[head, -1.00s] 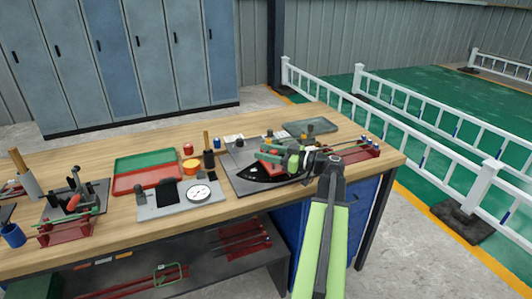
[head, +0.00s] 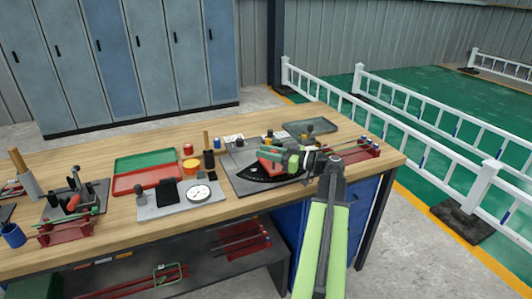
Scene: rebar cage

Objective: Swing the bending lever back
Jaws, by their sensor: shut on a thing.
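The bending station is a dark base plate (head: 240,184) with a black graduated sector (head: 256,173) at the right part of the bench. A red part (head: 270,167) shows on it, partly behind my gripper. My gripper (head: 284,157) reaches in from the right, low over the plate, and its jaws are shut on the bending lever. The lever itself is mostly hidden by the jaws and the wrist, so its exact angle is hard to tell.
A grey tray (head: 309,127) lies behind, and a red rack (head: 362,151) with rods stands right of my wrist.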

